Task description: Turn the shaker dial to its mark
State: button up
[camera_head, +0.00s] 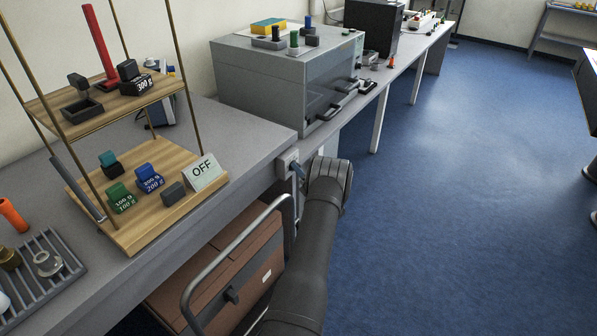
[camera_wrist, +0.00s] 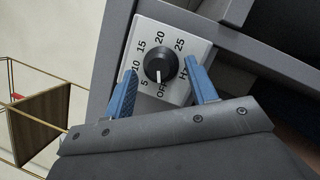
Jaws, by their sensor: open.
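The shaker dial (camera_wrist: 159,66) is a round black knob on a light plate (camera_wrist: 196,48) marked OFF, 5, 10, 15, 20, 25 and a partly hidden "H" label. Its white pointer line points down toward OFF in the wrist view. The plate also shows in the head view (camera_head: 286,161) on the bench's front edge. My gripper (camera_wrist: 160,90) has its two blue fingers apart, one on each side of the knob's lower part, with no clear contact. In the head view my gripper (camera_head: 299,170) is at the plate, with its fingers partly hidden.
A grey box-shaped machine (camera_head: 260,85) sits on the bench behind the dial. The blue floor (camera_head: 450,200) at right is clear.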

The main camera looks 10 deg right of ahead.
jog(key=shift+w+a+r, duration=0.1)
jog(key=shift+w+a, duration=0.05)
jog(key=shift+w, duration=0.25)
jog(key=shift+c, duration=0.4)
jog(key=c, duration=0.9)
jog(key=shift+m, duration=0.4)
jog(key=shift+w+d+r+m+g+y, duration=0.15)
jog(key=shift+m+g, duration=1.4)
jog(key=shift+m, duration=2)
jog(key=shift+w+d+r+m+g+y, duration=0.1)
jog(key=shift+r+m+g+y, duration=0.2)
jog(key=shift+m+g, duration=2.25)
jog(key=shift+w+d+r+m+g+y, duration=0.15)
jog(key=shift+m+g, duration=0.45)
jog(key=shift+m, duration=3.9)
jog(key=shift+s+r, duration=0.1)
